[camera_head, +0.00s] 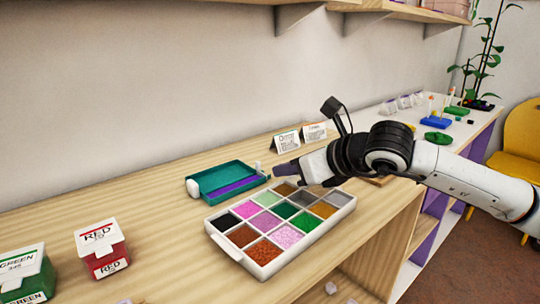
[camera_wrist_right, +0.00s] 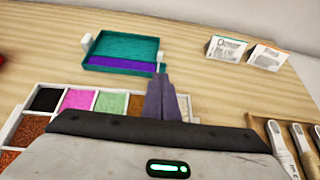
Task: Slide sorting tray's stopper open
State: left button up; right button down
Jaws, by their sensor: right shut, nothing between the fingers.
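The sorting tray (camera_head: 222,176) is a shallow teal tray with a purple strip inside, lying on the wooden counter; it also shows in the wrist view (camera_wrist_right: 121,46). A small white upright piece (camera_head: 258,167), perhaps its stopper, stands at the tray's right end, and it shows in the wrist view (camera_wrist_right: 159,59). A rounded white piece (camera_head: 193,188) sits at the left end. My right gripper (camera_head: 279,170) is shut and empty, its fingertips (camera_wrist_right: 159,82) just beside the right-hand white piece. Whether they touch it I cannot tell. My left gripper is out of view.
A white compartment tray of coloured beads (camera_head: 213,229) lies in front, partly under my right gripper. Two small cards (camera_head: 286,142) stand behind. Red (camera_head: 102,250) and green (camera_head: 28,277) boxes stand at left. Tool handles (camera_wrist_right: 280,150) lie at right. The counter between boxes and tray is clear.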

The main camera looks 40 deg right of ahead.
aim_at(260, 166)
jog(key=shift+w+a, duration=0.2)
jog(key=shift+w, duration=0.25)
jog(key=w+p, duration=0.2)
jog(key=w, duration=0.1)
jog(key=shift+w+a+f, duration=0.1)
jog(key=shift+w+a, duration=0.05)
jog(key=shift+a, duration=0.05)
jog(key=shift+w+f, duration=0.1)
jog(key=shift+w, duration=0.25)
